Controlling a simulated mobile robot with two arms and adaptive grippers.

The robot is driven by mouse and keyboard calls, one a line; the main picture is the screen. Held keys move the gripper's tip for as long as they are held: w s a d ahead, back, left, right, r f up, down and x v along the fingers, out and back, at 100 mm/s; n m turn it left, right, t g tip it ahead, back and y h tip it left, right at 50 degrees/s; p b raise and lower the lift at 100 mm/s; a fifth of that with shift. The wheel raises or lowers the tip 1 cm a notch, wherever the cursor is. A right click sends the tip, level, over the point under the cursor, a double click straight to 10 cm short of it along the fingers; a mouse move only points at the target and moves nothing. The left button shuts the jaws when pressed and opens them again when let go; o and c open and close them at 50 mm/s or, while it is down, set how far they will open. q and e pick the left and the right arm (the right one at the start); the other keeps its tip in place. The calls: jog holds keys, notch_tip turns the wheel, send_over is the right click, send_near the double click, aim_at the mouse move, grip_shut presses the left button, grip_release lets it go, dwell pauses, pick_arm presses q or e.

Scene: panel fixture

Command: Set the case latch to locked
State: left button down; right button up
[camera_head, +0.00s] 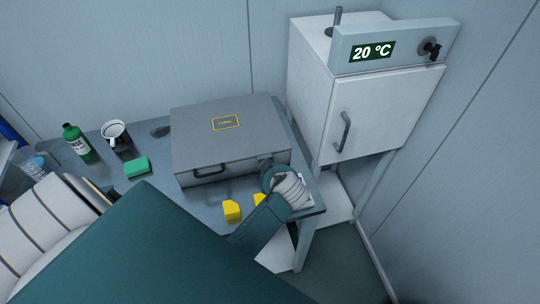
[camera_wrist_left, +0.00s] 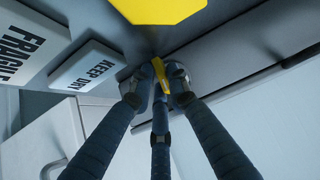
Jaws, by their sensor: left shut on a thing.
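The grey case (camera_head: 221,133) lies closed on the table, with a yellow-bordered label on its lid and a dark handle (camera_head: 209,171) on its front. In the left wrist view, the fingers of my left gripper (camera_wrist_left: 158,80) close around a small yellow piece, which looks like the case latch (camera_wrist_left: 162,75), at the case front (camera_wrist_left: 235,85). In the head view, my left gripper (camera_head: 267,163) is at the right part of the case front. Its fingertips and the latch are hidden there, and the latch's setting cannot be read. My right gripper is not in view.
A green bottle (camera_head: 76,142), a mug (camera_head: 116,135) and a green sponge (camera_head: 137,167) stand left of the case. A yellow block (camera_head: 231,211) is in front of it. A white cabinet (camera_head: 372,112) reading 20 °C stands behind right. FRAGILE (camera_wrist_left: 22,42) and KEEP DRY (camera_wrist_left: 87,70) signs lie near my gripper.

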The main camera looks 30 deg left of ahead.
pick_arm(q)
jog(key=shift+s+a+f, duration=0.1)
jog(key=c, duration=2)
grip_release()
jog(key=shift+o, duration=0.3)
jog(key=v, duration=0.7)
